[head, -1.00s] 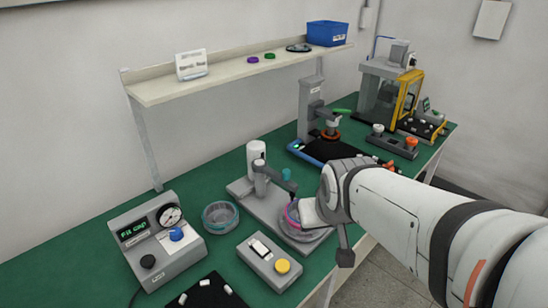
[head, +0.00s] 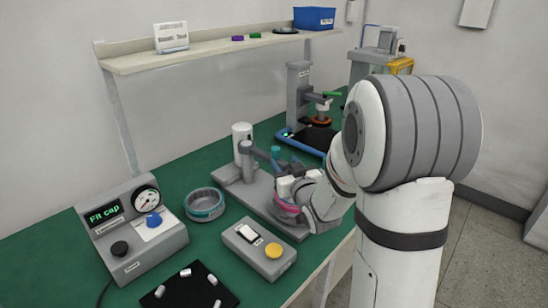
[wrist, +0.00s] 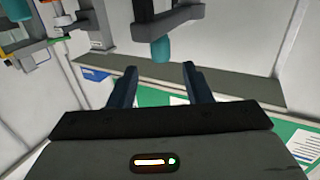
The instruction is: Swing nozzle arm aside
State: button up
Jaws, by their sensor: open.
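The nozzle arm (head: 262,157) is a grey bar on a short post, mounted on a grey base plate (head: 232,190) beside a white cylinder. Its teal nozzle tip (head: 275,153) points down, and the nozzle also shows in the wrist view (wrist: 160,48), hanging from the dark bar (wrist: 170,18). My gripper (wrist: 160,82) is open and empty. In the wrist view the nozzle appears beyond and between the two fingertips; contact is not seen. In the head view my wrist is low over the right end of the plate, above a pink ring (head: 286,208), and partly hides it.
A gauge box (head: 132,228) reads "Fit cap". A teal-banded bowl (head: 204,204) and a box with a yellow button (head: 259,247) stand near the plate. A black mat (head: 188,292) holds small white parts. A press (head: 300,95) stands behind; a shelf (head: 200,52) runs above.

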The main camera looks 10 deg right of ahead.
aim_at(277, 153)
jog(key=w, duration=0.2)
jog(key=w+a+p, duration=0.1)
jog(key=w, duration=0.4)
jog(key=shift+w+a, duration=0.15)
jog(key=shift+w, duration=0.2)
grip_shut()
